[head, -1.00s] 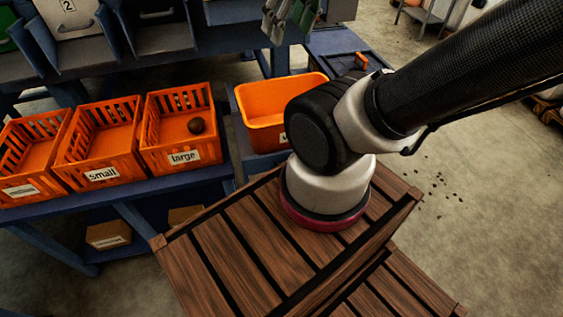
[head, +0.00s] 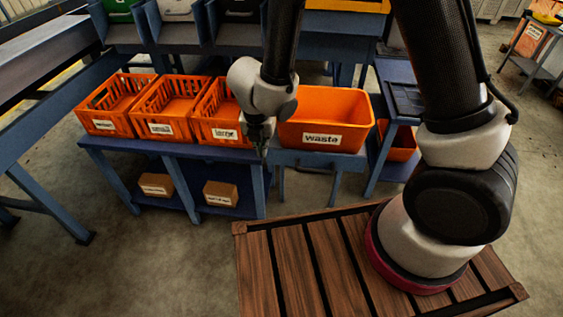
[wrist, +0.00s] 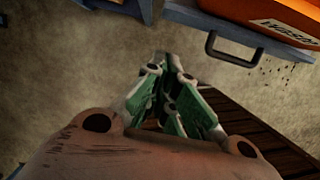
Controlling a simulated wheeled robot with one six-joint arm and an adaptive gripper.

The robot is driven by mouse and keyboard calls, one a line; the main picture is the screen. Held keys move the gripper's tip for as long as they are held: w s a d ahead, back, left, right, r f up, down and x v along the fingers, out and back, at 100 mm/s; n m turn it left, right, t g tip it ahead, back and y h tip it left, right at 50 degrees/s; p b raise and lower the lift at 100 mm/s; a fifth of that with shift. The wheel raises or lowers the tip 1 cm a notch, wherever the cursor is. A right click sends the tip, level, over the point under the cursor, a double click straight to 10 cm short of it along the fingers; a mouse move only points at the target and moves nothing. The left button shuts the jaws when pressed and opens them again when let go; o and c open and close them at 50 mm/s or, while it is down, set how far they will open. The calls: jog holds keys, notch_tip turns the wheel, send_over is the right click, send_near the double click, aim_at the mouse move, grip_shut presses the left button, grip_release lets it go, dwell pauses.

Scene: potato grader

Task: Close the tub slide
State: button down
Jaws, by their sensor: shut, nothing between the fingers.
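The orange waste tub (head: 365,105) stands right of the orange crates in the head view, its white "waste" label facing me. It rests on the blue tub slide (head: 310,158); how far the slide is out is hard to tell. In the wrist view the waste tub (wrist: 255,12) and the slide's blue front (wrist: 200,20) show at upper right. A dark bar handle (wrist: 232,60) sticks out from that front. My gripper (head: 263,153) is shut and empty, in front of the tub's left side. In the wrist view my gripper (wrist: 168,65) is left of the handle, apart from it.
Three orange crates, the rightmost labelled large (head: 222,115), stand on a blue table left of the tub. Cardboard boxes (head: 221,194) sit below. A slatted wooden crate top (head: 320,260) lies in the foreground. Bare floor shows in front of the table.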

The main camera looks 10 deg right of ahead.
aim_at(267, 156)
jog(key=shift+w+d+f, duration=0.3)
jog(key=shift+w+f, duration=0.65)
jog(key=shift+f, duration=0.75)
jog(key=shift+w+d+f, duration=0.3)
jog(key=shift+w+f, duration=0.6)
jog(key=shift+f, duration=0.8)
jog(key=shift+w+d+f, duration=0.3)
jog(key=shift+w+f, duration=0.65)
jog(key=shift+f, duration=0.75)
